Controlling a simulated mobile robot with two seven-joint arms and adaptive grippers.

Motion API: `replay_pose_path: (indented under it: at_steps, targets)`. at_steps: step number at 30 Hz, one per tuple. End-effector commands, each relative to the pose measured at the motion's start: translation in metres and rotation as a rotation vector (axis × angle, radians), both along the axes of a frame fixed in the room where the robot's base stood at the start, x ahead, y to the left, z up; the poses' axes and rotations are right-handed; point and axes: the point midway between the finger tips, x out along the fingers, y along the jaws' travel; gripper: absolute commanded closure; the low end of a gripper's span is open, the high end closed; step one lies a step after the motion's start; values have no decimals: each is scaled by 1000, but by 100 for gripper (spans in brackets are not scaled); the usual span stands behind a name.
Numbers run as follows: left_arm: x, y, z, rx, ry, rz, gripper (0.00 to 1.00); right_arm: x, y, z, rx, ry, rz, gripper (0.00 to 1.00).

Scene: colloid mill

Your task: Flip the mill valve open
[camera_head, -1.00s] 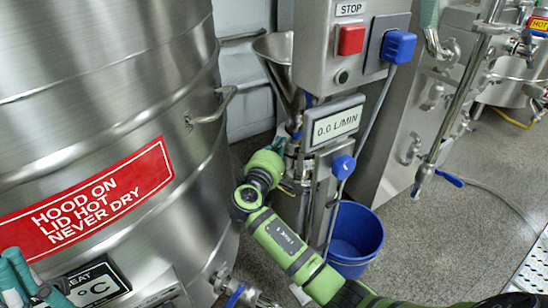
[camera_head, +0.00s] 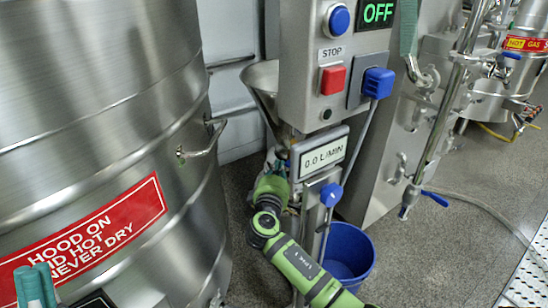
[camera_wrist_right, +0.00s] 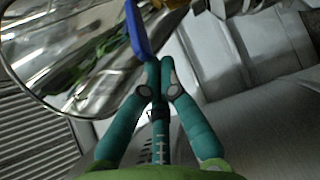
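The mill (camera_head: 305,90) stands at the centre of the head view, with a steel funnel (camera_head: 262,80) on its left. Its displays read OFF (camera_head: 378,13) and 0.0 L/MIN (camera_head: 325,153). In the right wrist view a blue lever (camera_wrist_right: 137,32), apparently the valve handle, lies at the fingertips of my right gripper (camera_wrist_right: 160,68). The fingers are together; the lever is beside the left fingertip, and I cannot tell whether they touch.
A large steel tank (camera_head: 100,100) with a red warning sign (camera_head: 85,240) fills the left. A blue bucket (camera_head: 349,255) stands on the floor right of my right arm. A pipe with a blue lever (camera_head: 435,198) stands at right. Open floor lies at lower right.

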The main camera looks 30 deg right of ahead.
Motion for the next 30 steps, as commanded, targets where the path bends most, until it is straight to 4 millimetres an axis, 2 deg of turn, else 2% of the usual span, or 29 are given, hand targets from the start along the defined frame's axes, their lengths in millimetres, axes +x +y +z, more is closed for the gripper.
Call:
replay_pose_path:
  at_steps: [1, 4, 14, 17, 20, 30]
  targets:
    - [2, -3, 5, 14, 25, -2, 100, -6, -2, 3, 1, 1, 0, 100]
    - [4, -6, 3, 29, 52, -3, 100, -10, -4, 1, 0, 0, -1, 100]
    - [5, -7, 1, 31, 53, -3, 100, -10, -4, 0, 0, -1, -2, 100]
    - [5, -7, 1, 31, 52, -2, 100, -10, -4, 5, 2, -4, -3, 100]
    - [5, -6, 2, 30, 52, -1, 100, -10, -4, 19, 3, -8, -2, 100]
    - [5, -6, 1, 30, 52, -1, 100, -10, -4, 82, 2, -5, -2, 100]
